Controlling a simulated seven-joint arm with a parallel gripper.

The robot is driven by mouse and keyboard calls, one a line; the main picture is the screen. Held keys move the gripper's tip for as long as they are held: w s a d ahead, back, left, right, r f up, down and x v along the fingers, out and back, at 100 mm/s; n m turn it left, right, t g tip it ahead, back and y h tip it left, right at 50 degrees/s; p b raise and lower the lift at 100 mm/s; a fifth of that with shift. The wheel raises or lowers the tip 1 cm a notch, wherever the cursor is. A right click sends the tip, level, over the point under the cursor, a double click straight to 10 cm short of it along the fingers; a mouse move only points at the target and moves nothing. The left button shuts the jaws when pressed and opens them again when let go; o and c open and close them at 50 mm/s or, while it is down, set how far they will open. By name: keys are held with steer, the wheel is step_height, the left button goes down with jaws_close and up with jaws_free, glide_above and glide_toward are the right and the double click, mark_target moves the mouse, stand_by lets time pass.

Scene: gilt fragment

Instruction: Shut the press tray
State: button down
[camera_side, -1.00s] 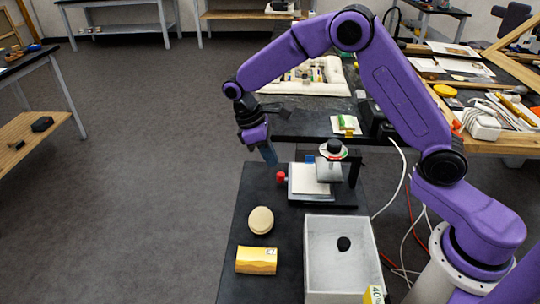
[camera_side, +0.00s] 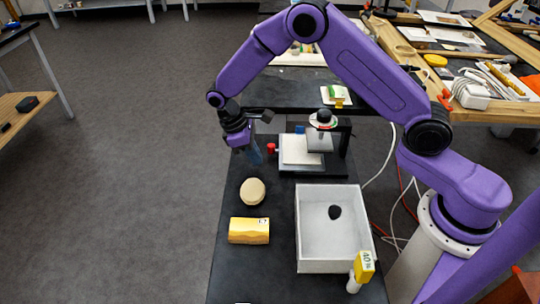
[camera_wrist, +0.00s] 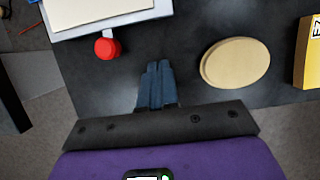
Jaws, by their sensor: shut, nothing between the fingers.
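The press (camera_side: 344,150) stands on the black bench with its white tray (camera_side: 298,150) sticking out to the left. My gripper (camera_side: 256,158) is shut and empty, left of the knob and slightly nearer the camera. In the wrist view my blue fingertips (camera_wrist: 157,68) are together, pointing at bare bench. A visible gap separates them from the knob.
A beige oval object (camera_side: 252,191) and a yellow block (camera_side: 249,231) lie on the bench (camera_side: 232,275) nearer the camera. A grey open box (camera_side: 300,235) holds a dark lump (camera_side: 335,212).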

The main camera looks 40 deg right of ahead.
mark_target(292, 162)
steer(key=shift+s+d+f, duration=0.15)
steer(key=shift+s+d, duration=1.3)
steer(key=shift+d, duration=0.05)
steer(key=shift+s+d, duration=1.85)
steer(key=shift+s, duration=0.05)
steer(key=shift+w+a, duration=0.1)
